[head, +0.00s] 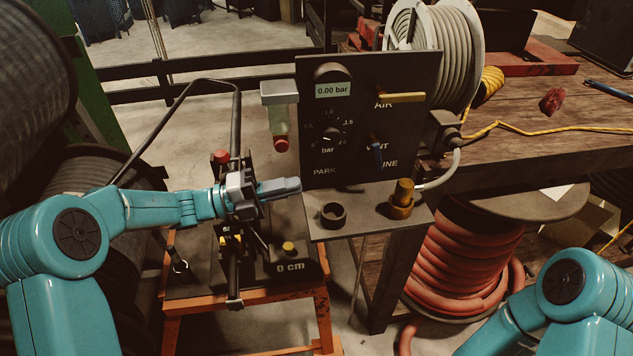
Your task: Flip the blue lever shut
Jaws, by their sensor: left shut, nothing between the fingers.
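The blue lever (376,151) is on the dark upright panel (425,75), below and left of the yellow lever. It is small here and points mostly downward, between partly covered lettering. My left gripper (290,187) is shut and empty. It points right, in front of the panel's lower left edge, and shows to the left of and below the blue lever, apart from it. My right arm (570,300) shows at the lower right, but its gripper is out of the picture.
A yellow lever (402,97) lies level above the blue one. The gauge reads 0.00 bar. A dark ring (333,214) and a brass fitting (401,200) stand on the shelf below the panel. A hose reel (440,50) is behind. The orange-framed stand (245,300) is below my left gripper.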

